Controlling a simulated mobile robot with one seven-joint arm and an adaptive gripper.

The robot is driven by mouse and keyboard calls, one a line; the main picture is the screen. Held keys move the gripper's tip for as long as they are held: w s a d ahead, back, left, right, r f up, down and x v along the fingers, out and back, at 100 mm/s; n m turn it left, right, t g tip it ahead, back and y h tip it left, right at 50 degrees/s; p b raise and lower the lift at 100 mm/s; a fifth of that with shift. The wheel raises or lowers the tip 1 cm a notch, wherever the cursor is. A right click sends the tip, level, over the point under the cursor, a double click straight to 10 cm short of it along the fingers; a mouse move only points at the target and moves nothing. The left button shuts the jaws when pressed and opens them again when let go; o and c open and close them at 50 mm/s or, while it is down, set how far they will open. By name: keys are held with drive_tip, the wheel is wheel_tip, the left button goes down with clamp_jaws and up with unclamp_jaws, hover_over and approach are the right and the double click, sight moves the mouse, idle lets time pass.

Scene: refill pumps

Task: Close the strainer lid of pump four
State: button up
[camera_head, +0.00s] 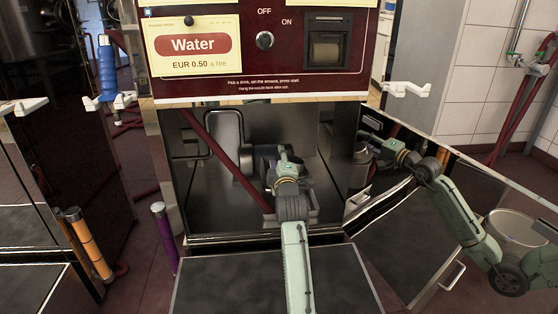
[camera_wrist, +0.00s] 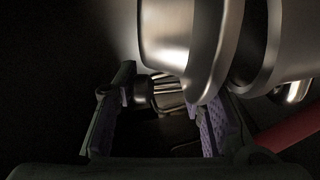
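The lower compartment of the Water dispenser is open, and my gripper (camera_head: 283,160) is inside it. A dark pump body (camera_head: 248,162) sits there beside my gripper, partly hidden by my wrist. In the wrist view my gripper (camera_wrist: 168,98) is open, with purple pads on its fingers. A ribbed metal part (camera_wrist: 167,92) shows beyond and between the fingers; I cannot tell if they touch it. A large shiny metal cylinder (camera_wrist: 175,35) hangs above, close to the right finger. I cannot identify the strainer lid or its position with certainty.
A red hose (camera_head: 228,155) crosses the compartment, and a red pipe shows in the wrist view (camera_wrist: 292,132). The dispenser panel (camera_head: 262,85) overhangs the opening.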

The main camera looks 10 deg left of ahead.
drive_tip(key=o, duration=0.4)
